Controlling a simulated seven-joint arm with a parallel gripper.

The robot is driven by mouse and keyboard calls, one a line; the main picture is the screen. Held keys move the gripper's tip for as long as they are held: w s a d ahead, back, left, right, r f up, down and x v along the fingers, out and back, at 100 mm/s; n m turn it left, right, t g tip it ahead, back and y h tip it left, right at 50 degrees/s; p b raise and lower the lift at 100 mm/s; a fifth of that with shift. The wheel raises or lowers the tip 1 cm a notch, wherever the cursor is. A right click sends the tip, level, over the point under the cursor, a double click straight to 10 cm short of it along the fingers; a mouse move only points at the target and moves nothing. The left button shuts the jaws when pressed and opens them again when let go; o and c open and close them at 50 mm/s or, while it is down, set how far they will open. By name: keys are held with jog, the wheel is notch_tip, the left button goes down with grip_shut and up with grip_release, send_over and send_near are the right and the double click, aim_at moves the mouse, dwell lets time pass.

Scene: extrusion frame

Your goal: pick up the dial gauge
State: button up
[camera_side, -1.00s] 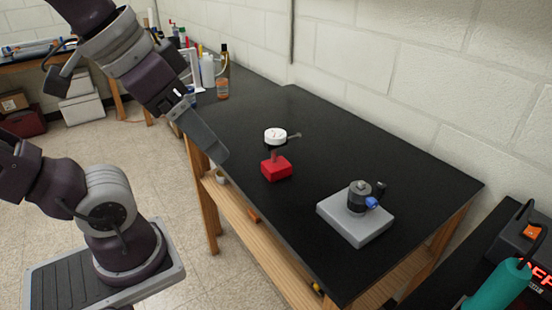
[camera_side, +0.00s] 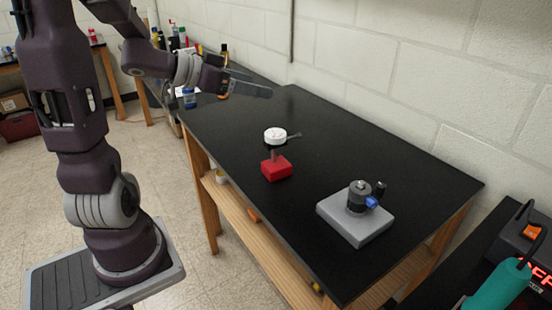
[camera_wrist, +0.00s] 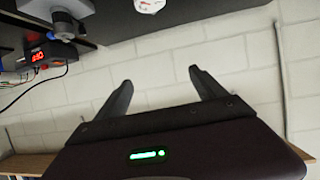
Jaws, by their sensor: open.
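The dial gauge (camera_side: 275,135) is a round white-faced disc with a short grey stem pointing right. My gripper (camera_side: 268,91) is above the far part of the table, pointing right and roughly level, apart from the gauge. In the wrist view the two fingers (camera_wrist: 160,77) are spread with nothing between them, facing the wall.
A grey plate with a black and blue fixture (camera_side: 358,222) stands near the table's front right. Bottles (camera_side: 207,70) crowd the far end. A block wall (camera_side: 400,80) runs along the right. A teal tool (camera_side: 498,286) is at the lower right. The table's middle right is clear.

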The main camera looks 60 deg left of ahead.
send_near(275, 164)
jog(key=x, duration=0.3)
jog(key=shift+w+d+f, duration=0.1)
jog(key=shift+d+f, duration=0.1)
jog(key=shift+f, duration=0.15)
jog(key=x, duration=0.7)
jog(key=shift+w+a+r, duration=0.1)
jog(key=shift+a+r, duration=0.05)
jog(key=shift+r, duration=0.05)
grip_shut()
